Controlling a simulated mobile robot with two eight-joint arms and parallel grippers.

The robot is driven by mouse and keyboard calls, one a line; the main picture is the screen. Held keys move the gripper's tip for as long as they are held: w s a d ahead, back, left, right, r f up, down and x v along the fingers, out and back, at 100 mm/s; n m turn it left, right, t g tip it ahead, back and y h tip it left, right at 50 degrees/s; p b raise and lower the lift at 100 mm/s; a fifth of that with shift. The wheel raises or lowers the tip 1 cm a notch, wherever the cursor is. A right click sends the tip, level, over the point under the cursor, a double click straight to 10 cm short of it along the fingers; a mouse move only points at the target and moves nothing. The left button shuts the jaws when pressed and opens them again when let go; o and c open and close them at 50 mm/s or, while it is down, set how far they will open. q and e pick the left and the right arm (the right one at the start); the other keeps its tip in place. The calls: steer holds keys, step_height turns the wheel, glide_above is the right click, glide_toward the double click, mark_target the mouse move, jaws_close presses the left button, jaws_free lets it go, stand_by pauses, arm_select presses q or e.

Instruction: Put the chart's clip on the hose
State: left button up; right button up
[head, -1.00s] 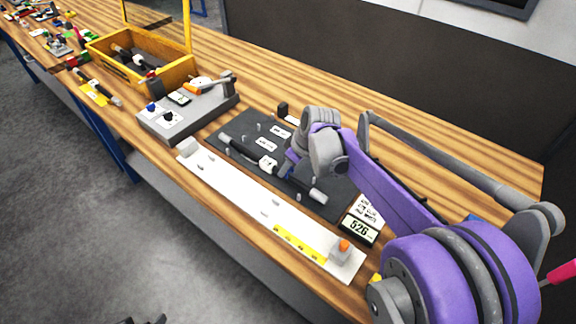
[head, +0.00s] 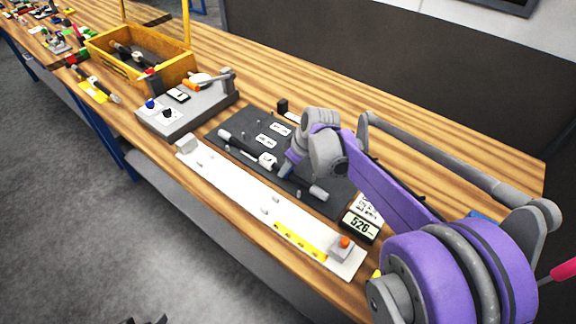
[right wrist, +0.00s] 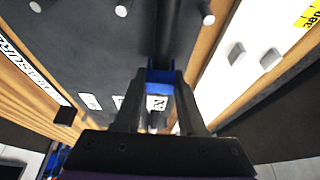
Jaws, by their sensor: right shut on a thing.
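The hose (head: 238,143) is a dark rod with grey ends, lying along the dark board (head: 338,205) in the head view. A small white piece (head: 267,160) sits on it; I cannot tell if this is the clip. My right gripper (head: 286,172) is over the hose, just right of that piece. In the right wrist view its blue-tipped fingers (right wrist: 160,77) are shut on the hose (right wrist: 166,30), and a white marked piece (right wrist: 156,103) shows between them. The chart (head: 369,211) is a white card, partly hidden by my arm. Dark tips at the bottom edge may be my left gripper (head: 145,320).
A white strip with a yellow scale (head: 230,187) runs along the front edge. A display reading 526 (head: 359,226) stands at right. A grey box with knobs (head: 185,118) and a yellow crate (head: 155,75) are at left.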

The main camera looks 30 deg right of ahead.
arm_select(q)
steer(key=shift+s+f, duration=0.1)
steer(key=shift+f, duration=0.2)
arm_select(e)
steer(key=shift+f, duration=0.4)
steer(key=o, duration=1.1)
steer(key=shift+r, duration=0.1)
steer(key=shift+r+p, duration=1.85)
steer(key=shift+r, duration=1.65)
arm_select(q)
step_height(320, 180, up, 6)
steer(key=w, duration=0.2)
steer(key=shift+f, duration=0.2)
